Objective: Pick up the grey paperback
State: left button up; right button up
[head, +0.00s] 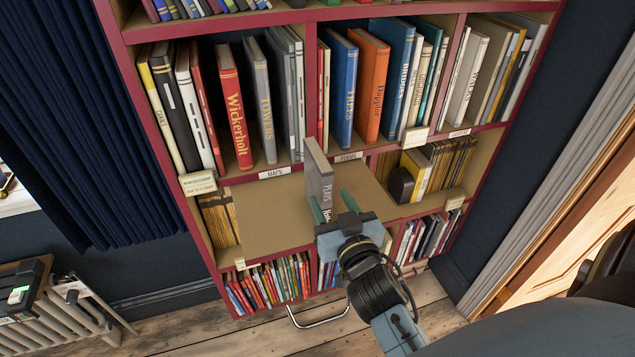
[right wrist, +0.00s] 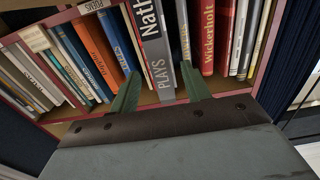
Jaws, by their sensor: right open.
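The grey paperback (head: 319,178), with "PLAYS" on its spine, stands upright by itself on the middle shelf, under the shelf labels. In the right wrist view its grey spine (right wrist: 157,62) shows between my two green fingers. My right gripper (head: 331,203) is open in front of the spine, one finger to each side of it. I cannot tell whether either finger touches the book. The lower part of the book is partly hidden by the gripper in the head view. My left gripper is not in view.
The shelf (head: 262,215) is bare left of the paperback. Thin yellow-brown volumes (head: 218,220) stand at its left end. A dark rounded object (head: 401,186) stands to the right. Tall books, including red "Wickerholt" (head: 233,110), fill the shelf above. Colourful books (head: 268,284) fill the shelf below.

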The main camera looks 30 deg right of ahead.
aim_at(319, 180)
jog(key=p+x, duration=0.1)
jog(key=x, duration=0.6)
jog(key=shift+w+f, duration=0.2)
jog(key=shift+w, duration=0.1)
grip_shut()
